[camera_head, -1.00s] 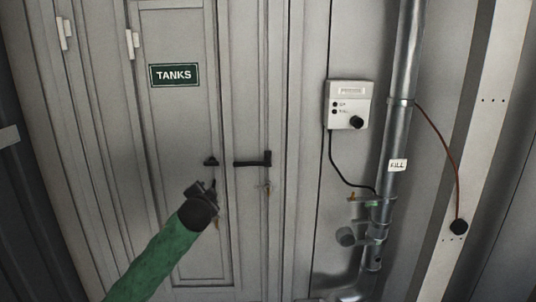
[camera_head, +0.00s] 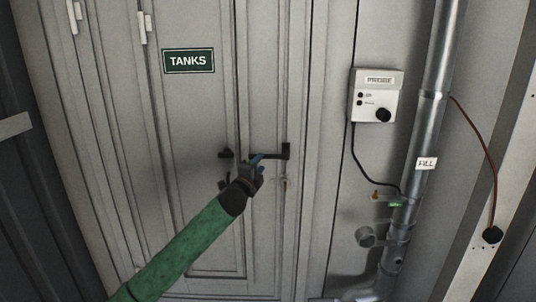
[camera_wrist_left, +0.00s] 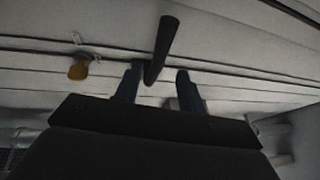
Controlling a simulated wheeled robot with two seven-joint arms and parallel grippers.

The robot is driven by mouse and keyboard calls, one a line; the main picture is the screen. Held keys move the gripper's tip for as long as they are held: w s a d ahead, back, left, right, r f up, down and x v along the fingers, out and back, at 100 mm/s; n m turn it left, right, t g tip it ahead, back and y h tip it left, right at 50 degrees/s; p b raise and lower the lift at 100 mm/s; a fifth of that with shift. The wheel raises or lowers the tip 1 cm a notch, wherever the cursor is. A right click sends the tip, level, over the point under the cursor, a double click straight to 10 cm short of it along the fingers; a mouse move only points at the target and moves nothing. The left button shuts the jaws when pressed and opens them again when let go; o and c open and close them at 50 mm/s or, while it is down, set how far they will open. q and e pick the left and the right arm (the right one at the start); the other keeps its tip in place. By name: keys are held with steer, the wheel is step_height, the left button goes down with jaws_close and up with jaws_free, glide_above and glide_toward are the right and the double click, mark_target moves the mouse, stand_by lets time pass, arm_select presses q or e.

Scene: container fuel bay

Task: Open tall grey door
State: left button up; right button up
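The tall grey door (camera_head: 195,120) with the green TANKS sign (camera_head: 188,60) stands shut in the head view. A black lever handle (camera_head: 270,155) lies level at its right side, with a small black catch (camera_head: 226,153) to its left. My left gripper (camera_head: 255,163) is at the handle's left end. In the left wrist view the black handle bar (camera_wrist_left: 162,48) runs between the two fingers of my left gripper (camera_wrist_left: 156,80). The fingers are apart, with a gap showing beside the bar. My right gripper is not in view.
Keys (camera_head: 284,184) hang below the handle; an orange tag (camera_wrist_left: 78,70) shows in the left wrist view. Right of the door are a white control box (camera_head: 376,95) with a cable and a metal fill pipe (camera_head: 436,80) with valves.

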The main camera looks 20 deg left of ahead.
mark_target(264, 158)
arm_select(q)
steer(key=w+p, duration=0.1)
steer(key=w, duration=0.1)
steer(key=w+r+p, duration=0.1)
steer(key=w, duration=0.1)
steer(key=w+p, duration=0.1)
steer(key=w, duration=0.1)
steer(key=shift+d+r+p, duration=0.15)
steer(key=shift+d+p, duration=0.15)
steer(key=shift+p, duration=0.05)
steer(key=shift+w+p, duration=0.3)
steer(key=shift+w, duration=0.55)
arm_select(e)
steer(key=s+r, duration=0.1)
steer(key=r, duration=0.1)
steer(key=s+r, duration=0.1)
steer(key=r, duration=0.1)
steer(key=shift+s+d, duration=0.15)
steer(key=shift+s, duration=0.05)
arm_select(q)
jaws_close()
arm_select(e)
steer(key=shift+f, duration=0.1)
